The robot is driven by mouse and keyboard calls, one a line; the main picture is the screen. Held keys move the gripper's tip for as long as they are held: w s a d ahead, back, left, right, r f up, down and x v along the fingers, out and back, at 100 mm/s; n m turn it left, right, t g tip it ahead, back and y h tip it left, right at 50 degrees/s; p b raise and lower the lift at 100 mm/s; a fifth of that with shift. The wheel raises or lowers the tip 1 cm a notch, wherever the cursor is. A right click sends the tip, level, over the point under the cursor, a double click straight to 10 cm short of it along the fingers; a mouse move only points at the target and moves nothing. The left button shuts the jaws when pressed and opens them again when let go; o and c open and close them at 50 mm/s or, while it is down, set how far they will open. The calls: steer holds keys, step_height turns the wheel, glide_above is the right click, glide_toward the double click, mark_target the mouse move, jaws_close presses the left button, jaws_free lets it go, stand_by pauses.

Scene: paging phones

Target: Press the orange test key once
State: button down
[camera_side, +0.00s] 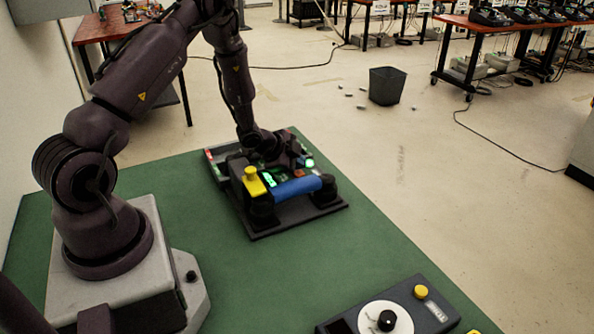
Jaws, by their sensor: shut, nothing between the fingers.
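The paging phone (245,200) is a dark unit on a black base plate on the green table. A blue handset (297,188) lies across its near side, with a yellow knob (252,180) at its left. Green lights glow on the phone's face. My gripper (297,162) is low over the middle and back of the phone, behind the handset. Its fingers are shut and empty, small and dark against the phone. I cannot make out the orange test key; my arm and the handset cover part of the panel. Whether the fingertips touch anything cannot be told.
A second device with a white dial (372,318) and a yellow button (421,292) sits at the table's front right. The green table (330,250) is clear between the two devices. A black bin (386,86) stands on the floor behind.

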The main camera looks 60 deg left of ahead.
mark_target(297, 172)
steer(key=shift+s+d+f, duration=0.1)
steer(key=shift+f, duration=0.25)
stand_by(0.3)
steer(key=shift+r, duration=0.9)
steer(key=shift+r, duration=2.55)
